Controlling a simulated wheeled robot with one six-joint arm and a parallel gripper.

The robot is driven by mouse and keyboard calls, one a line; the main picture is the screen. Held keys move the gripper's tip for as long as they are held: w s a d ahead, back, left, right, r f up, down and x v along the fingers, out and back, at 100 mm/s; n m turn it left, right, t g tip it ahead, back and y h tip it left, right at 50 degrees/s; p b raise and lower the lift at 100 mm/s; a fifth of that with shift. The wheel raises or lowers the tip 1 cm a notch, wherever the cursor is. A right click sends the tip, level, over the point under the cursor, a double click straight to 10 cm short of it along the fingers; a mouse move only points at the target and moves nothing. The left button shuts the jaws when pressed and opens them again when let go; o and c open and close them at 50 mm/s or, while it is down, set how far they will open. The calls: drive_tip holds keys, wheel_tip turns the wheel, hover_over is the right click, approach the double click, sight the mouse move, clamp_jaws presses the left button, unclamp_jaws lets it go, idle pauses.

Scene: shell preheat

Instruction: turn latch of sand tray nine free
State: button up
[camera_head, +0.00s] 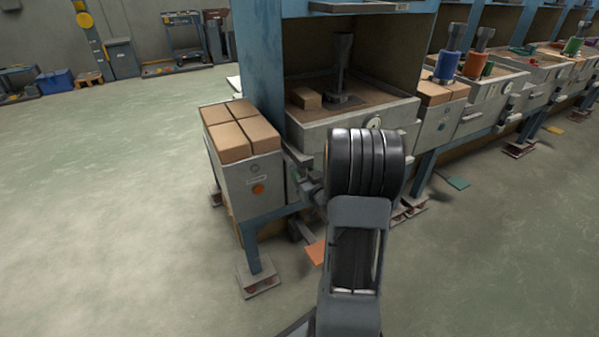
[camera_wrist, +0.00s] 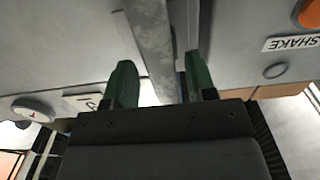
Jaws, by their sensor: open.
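The sand tray (camera_head: 345,123) is a grey box with a dial on its front, set in a blue-framed bay. In the wrist view its front (camera_wrist: 60,50) carries a round dial (camera_wrist: 33,109) and a small number plate (camera_wrist: 88,103), seen upside down and hard to read. My gripper (camera_wrist: 160,83) is open, its two green fingertips apart. A grey metal bar (camera_wrist: 150,40) passes between and beyond the fingertips; I cannot tell whether it is the latch or touches a finger. In the head view my arm covers part of the tray front, and the latch is not clear.
Left of the tray, a grey cabinet (camera_head: 252,172) with several brown blocks (camera_head: 240,130) on top has an orange button (camera_head: 258,188). A SHAKE label (camera_wrist: 291,43) shows in the wrist view. More bays run right. The left floor is clear.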

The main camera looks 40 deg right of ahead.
drive_tip(key=shift+w+a, duration=0.15)
drive_tip(key=shift+c, duration=0.2)
clamp_jaws()
